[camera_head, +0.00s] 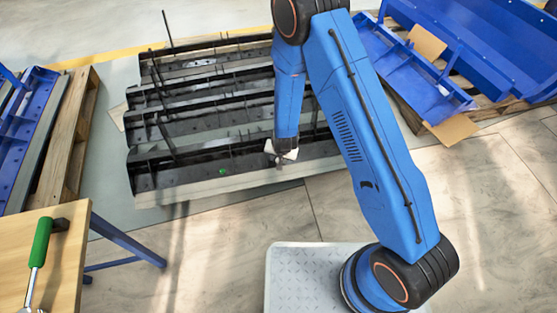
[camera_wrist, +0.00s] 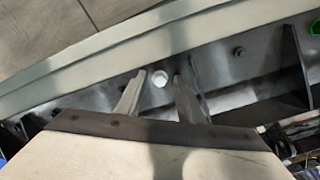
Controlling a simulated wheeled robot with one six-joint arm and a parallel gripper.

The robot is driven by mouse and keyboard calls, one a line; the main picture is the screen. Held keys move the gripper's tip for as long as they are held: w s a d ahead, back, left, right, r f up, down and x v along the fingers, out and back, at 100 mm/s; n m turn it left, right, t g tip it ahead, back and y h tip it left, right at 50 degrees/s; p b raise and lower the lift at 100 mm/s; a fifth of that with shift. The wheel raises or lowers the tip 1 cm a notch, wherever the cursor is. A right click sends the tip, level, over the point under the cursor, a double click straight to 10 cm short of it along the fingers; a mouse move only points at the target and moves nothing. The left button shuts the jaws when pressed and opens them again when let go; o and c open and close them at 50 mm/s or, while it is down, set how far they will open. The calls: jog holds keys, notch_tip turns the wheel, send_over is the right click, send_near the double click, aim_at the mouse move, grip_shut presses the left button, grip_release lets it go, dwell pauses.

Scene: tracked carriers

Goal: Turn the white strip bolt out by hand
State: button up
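The white strip bolt (camera_wrist: 159,78) shows in the wrist view as a small, pale round head on the dark face of the black carrier (camera_wrist: 215,75). My gripper (camera_wrist: 161,80) is open, with one finger on each side of the bolt head. A small gap shows between the head and each finger; how deep the fingertips reach cannot be told. In the head view, my gripper (camera_head: 284,154) is at the front edge of the nearest black carrier (camera_head: 165,177), and the bolt cannot be made out there.
A dark bolt (camera_wrist: 238,50) and a green part (camera_wrist: 315,27) are farther right on the carrier. A pale strip (camera_head: 230,183) runs along its front. A green-handled tool (camera_head: 40,243) lies on a wooden table (camera_head: 72,240). Blue parts (camera_head: 470,45) lie on pallets.

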jog(key=shift+c, duration=0.6)
grip_shut()
jog(key=n, duration=0.7)
jog(key=shift+n, duration=1.4)
jog(key=shift+n, duration=0.3)
jog(key=n, duration=0.7)
jog(key=shift+n, duration=1.1)
